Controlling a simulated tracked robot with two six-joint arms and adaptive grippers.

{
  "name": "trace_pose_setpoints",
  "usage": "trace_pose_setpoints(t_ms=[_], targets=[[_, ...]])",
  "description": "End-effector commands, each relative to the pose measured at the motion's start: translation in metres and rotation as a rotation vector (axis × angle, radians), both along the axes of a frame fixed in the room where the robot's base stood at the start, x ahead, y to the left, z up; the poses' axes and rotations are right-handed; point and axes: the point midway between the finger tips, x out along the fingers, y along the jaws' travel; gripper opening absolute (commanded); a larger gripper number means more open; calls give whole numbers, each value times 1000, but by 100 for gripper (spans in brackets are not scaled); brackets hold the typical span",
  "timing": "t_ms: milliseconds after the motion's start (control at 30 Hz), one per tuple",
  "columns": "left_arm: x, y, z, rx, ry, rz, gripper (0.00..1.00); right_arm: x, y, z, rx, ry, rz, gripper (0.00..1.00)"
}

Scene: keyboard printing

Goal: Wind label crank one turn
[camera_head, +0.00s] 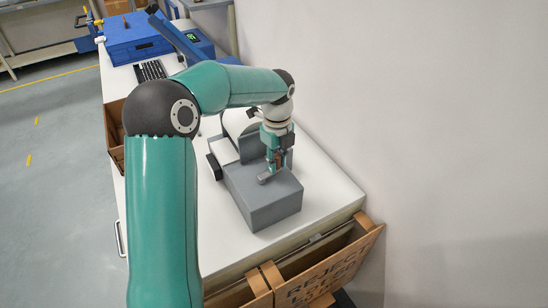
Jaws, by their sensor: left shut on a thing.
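The grey label machine (268,207) sits on the white table, with a white roll (236,122) showing behind it, partly covered by my arm. The crank (265,178) is a short grey bar on top of the machine's box. My left gripper (278,162) points down over the box top and is shut on the crank's upright brownish handle, which is mostly hidden between the fingers. My right gripper is not in view.
A keyboard (150,70), a blue case (133,38) and a blue device with a small green display (193,40) stand farther back. A wall is close on the right.

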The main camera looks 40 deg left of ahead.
Motion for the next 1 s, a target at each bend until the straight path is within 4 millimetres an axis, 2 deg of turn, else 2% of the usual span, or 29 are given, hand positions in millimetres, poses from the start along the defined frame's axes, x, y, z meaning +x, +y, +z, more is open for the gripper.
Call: trace_pose_setpoints(t_ms=[300, 733, 767, 800, 900, 1000], targets=[[0, -4, 2, 2, -6, -96, 0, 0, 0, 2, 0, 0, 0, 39], [0, -5, 2, 2, -7, -104, 0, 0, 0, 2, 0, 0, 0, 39], [0, -5, 2, 2, -7, -104, 26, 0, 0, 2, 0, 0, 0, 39], [0, -5, 2, 2, -7, -104, 32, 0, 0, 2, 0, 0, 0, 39], [0, -5, 1, 1, -5, -104, 48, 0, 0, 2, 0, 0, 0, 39], [0, -5, 1, 1, -4, -103, 48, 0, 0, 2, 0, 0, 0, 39]])
